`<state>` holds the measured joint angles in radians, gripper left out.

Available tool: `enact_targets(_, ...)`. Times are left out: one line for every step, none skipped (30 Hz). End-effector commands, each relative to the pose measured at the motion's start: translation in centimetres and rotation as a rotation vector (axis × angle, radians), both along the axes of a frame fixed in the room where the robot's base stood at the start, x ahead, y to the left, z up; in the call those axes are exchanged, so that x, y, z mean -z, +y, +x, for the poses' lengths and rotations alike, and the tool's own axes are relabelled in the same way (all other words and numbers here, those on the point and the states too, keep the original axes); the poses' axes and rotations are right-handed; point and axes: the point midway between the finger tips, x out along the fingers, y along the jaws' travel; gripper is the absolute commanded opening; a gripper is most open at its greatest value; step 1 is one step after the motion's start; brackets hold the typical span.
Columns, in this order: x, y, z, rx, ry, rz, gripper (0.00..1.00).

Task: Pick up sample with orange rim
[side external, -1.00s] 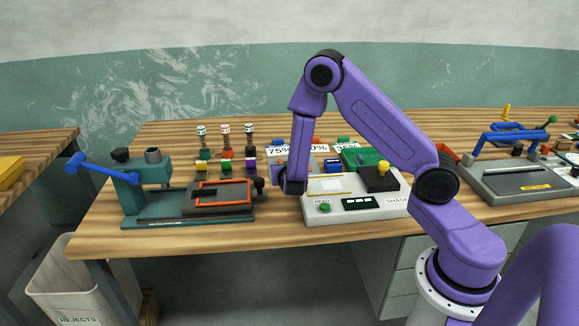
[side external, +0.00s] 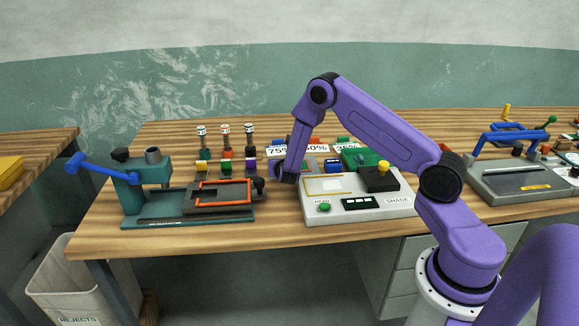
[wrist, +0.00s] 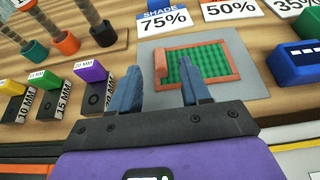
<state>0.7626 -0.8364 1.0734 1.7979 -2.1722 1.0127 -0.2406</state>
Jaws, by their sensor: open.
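The sample with the orange rim (wrist: 203,63) is a flat rectangle of green mesh. It lies on a grey pad (wrist: 254,88) beyond my fingertips in the wrist view. A wider orange-brown piece is on its left edge. My gripper (wrist: 162,80) is open, with two blue-grey fingers apart and nothing between them. The fingertips overlap the near side of the pad and sample in the picture; I cannot tell their height. In the side view my gripper (side external: 285,176) hangs left of the white shade tester, and the arm partly blocks the sample.
Shade signs (wrist: 166,18) stand behind the pad. Labelled spacer blocks (wrist: 92,72) and coloured posts (wrist: 65,42) stand to the left. A blue block (wrist: 292,65) is right of the pad. A teal press (side external: 150,190) and white tester (side external: 330,213) flank my gripper.

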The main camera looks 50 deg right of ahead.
Motion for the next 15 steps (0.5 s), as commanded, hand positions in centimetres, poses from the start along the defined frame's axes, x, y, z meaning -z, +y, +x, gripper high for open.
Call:
enact_targets(0.2,-0.3,0.2,0.002,0.000,0.000,0.47)
enact_targets(0.4,-0.5,0.4,0.002,0.001,0.001,0.47)
enact_targets(0.7,-0.8,0.7,0.003,0.001,0.001,0.47)
enact_targets(0.8,-1.0,0.9,0.003,0.001,0.001,0.47)
enact_targets(1.0,-1.2,1.2,0.004,0.000,0.000,0.47)
enact_targets(1.3,-1.6,1.5,0.004,0.000,0.000,0.47)
enact_targets(1.5,-1.8,1.7,0.004,0.000,0.000,0.47)
enact_targets(1.7,-2.0,2.0,0.004,0.000,0.000,0.47)
enact_targets(1.8,-2.3,2.3,0.002,0.001,0.001,0.47)
enact_targets(1.9,-2.5,2.5,0.002,0.000,0.000,0.47)
enact_targets(2.0,-2.7,2.7,0.002,0.000,0.000,0.47)
enact_targets(2.1,-2.9,2.9,0.002,0.000,0.000,0.47)
enact_targets(2.2,-3.0,3.0,0.002,0.000,0.000,0.47)
enact_targets(2.2,-3.1,3.1,0.002,0.000,0.000,0.47)
enact_targets(2.3,-3.1,3.1,0.002,0.001,0.001,0.47)
